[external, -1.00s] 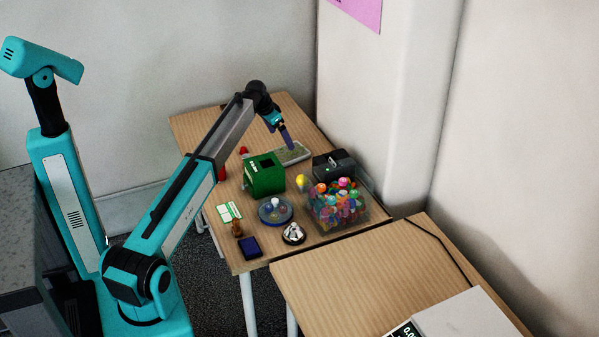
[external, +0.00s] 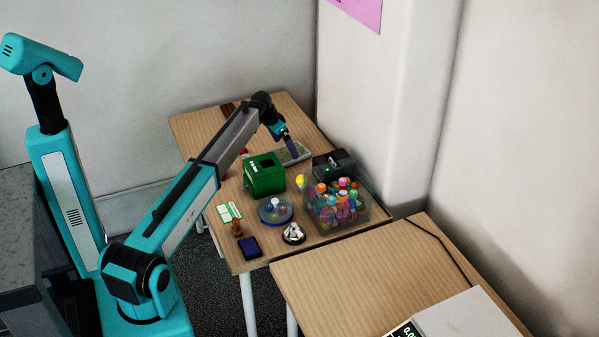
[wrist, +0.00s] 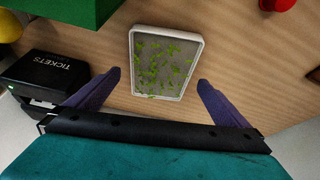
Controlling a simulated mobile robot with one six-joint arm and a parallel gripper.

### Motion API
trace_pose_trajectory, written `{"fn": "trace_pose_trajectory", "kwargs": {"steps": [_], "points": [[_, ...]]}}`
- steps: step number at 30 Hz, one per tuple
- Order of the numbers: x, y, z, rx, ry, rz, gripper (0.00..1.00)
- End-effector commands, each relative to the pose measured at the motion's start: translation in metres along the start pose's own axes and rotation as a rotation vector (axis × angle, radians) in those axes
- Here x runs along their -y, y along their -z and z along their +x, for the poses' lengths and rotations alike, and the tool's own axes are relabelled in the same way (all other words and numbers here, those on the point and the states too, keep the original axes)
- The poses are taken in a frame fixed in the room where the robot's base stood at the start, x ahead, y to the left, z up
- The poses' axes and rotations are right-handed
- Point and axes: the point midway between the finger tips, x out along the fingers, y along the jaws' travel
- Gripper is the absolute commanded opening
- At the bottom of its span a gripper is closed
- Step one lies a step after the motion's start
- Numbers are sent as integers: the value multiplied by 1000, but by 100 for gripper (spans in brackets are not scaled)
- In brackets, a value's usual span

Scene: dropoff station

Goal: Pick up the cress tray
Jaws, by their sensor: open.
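The cress tray (wrist: 164,64) is a shallow tray with a pale rim and a grey bed dotted with green sprouts. In the wrist view it lies on the wooden table, ahead of and between my open fingers. My gripper (wrist: 155,90) has two purple fingers spread apart, with nothing held between them. In the external view my gripper (external: 293,151) points down at the tray (external: 302,154), and the arm and fingers hide part of it. I cannot tell from these views how far the fingertips are above the table.
A green box (external: 264,176) stands close to the tray. A black tickets box (wrist: 48,76) is on its other side. A clear bin of colourful items (external: 338,207), a round blue dish (external: 275,212) and a dark blue pad (external: 249,247) lie nearer. A red object (wrist: 277,4) shows at the wrist view's top.

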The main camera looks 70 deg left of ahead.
Motion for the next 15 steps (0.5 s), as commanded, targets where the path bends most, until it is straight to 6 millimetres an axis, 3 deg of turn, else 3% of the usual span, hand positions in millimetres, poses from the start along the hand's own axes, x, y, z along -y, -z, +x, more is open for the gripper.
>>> {"fn": "trace_pose_trajectory", "kwargs": {"steps": [9,15], "points": [[2,0,32,0,0,0,100],[1,0,37,-1,0,0,100]]}}
